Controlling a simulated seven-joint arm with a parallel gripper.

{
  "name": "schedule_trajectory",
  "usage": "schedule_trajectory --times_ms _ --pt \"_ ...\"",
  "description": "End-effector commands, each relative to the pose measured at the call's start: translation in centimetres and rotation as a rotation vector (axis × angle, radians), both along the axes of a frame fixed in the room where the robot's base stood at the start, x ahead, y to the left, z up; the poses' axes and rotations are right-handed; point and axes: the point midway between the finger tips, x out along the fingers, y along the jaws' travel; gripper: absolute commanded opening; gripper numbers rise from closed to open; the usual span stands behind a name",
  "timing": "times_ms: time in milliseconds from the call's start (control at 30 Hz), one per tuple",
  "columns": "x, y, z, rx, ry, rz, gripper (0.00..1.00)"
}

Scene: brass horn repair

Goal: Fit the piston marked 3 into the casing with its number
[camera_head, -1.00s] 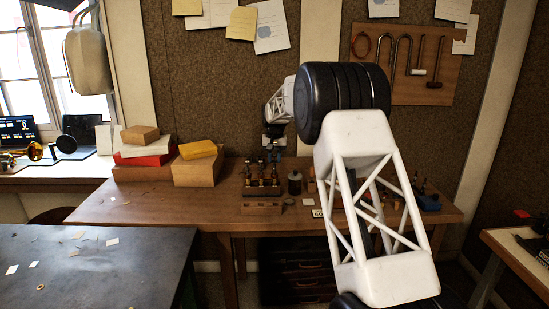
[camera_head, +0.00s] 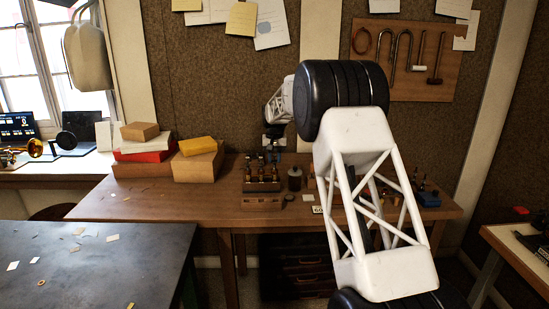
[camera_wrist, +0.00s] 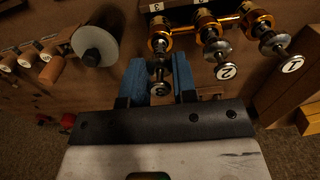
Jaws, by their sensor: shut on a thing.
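The piston marked 3 (camera_wrist: 160,88) has its numbered button between the blue fingers of my gripper (camera_wrist: 160,80) in the wrist view, and the jaws are shut on it. It is lined up with the leftmost brass casing (camera_wrist: 159,41), beside a 3 label (camera_wrist: 157,7) on the wooden block. How deep it sits in that casing cannot be told. Buttons marked 2 (camera_wrist: 226,71) and 1 (camera_wrist: 291,64) stand out from the other two casings. In the head view the valve block (camera_head: 262,181) is on the bench, with my gripper (camera_head: 272,157) just above it.
A dark cylinder with a pale end (camera_wrist: 96,46) and several round pale-ended pieces (camera_wrist: 28,60) lie left of my gripper. Stacked boxes (camera_head: 165,155) stand left on the bench (camera_head: 150,195). A blue item (camera_head: 429,199) is at the right.

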Motion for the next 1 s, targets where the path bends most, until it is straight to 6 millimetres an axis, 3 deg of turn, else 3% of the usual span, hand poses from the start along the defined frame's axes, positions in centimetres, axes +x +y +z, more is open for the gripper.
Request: schedule_trajectory --times_ms 1000 --pt "0.0 0.0 -1.3 0.0 0.0 0.0 0.01"
